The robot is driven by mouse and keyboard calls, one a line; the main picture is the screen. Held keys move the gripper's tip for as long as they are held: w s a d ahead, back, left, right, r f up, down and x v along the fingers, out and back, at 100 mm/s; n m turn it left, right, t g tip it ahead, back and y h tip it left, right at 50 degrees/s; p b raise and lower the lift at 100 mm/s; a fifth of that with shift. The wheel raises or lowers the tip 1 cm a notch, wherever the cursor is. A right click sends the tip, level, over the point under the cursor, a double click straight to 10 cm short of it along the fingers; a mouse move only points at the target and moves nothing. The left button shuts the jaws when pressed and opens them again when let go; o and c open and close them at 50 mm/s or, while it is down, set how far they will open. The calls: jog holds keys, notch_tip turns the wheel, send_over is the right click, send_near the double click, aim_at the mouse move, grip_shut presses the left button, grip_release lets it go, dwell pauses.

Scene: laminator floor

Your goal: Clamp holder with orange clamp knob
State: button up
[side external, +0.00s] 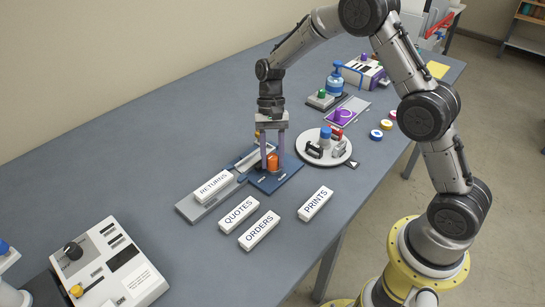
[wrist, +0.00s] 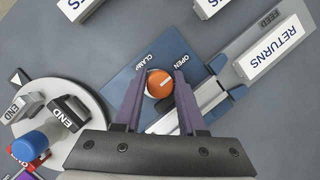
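The orange clamp knob (wrist: 160,84) sits on a blue plate (wrist: 118,76) marked CLAMP and OPEN. A light pointer or bar on the knob lies toward the OPEN side. My gripper (wrist: 157,88) is open, with its purple fingers on either side of the knob; I cannot tell whether they touch it. In the side view my gripper (side external: 272,160) points down over the knob (side external: 273,162). The grey holder (side external: 205,205) beside the plate carries a white block reading RETURNS (side external: 213,186), also in the wrist view (wrist: 272,47).
White blocks QUOTES (side external: 239,215), ORDERS (side external: 259,230) and PRINTS (side external: 315,203) lie in front. A round white turntable (side external: 343,153) with END pieces stands to the right of the plate. A control box (side external: 110,265) is at the lower left. Bare table lies behind the holder.

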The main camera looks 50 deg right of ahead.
grip_shut()
jog(key=n+h, duration=0.1)
jog(key=n, duration=0.2)
jog(key=shift+n+g, duration=0.4)
jog(key=n+h, duration=0.2)
jog(key=n, duration=0.2)
jog(key=shift+n, duration=0.3)
jog(key=n+h, duration=0.1)
jog(key=n, duration=0.3)
jog(key=shift+n+h, duration=0.3)
jog(key=shift+h, duration=0.1)
jog(key=n, duration=0.2)
jog(key=n+h, duration=0.1)
jog(key=n, duration=0.1)
jog(key=shift+n+t+h, duration=0.3)
jog(key=shift+n, duration=0.1)
jog(key=o, duration=0.8)
grip_release()
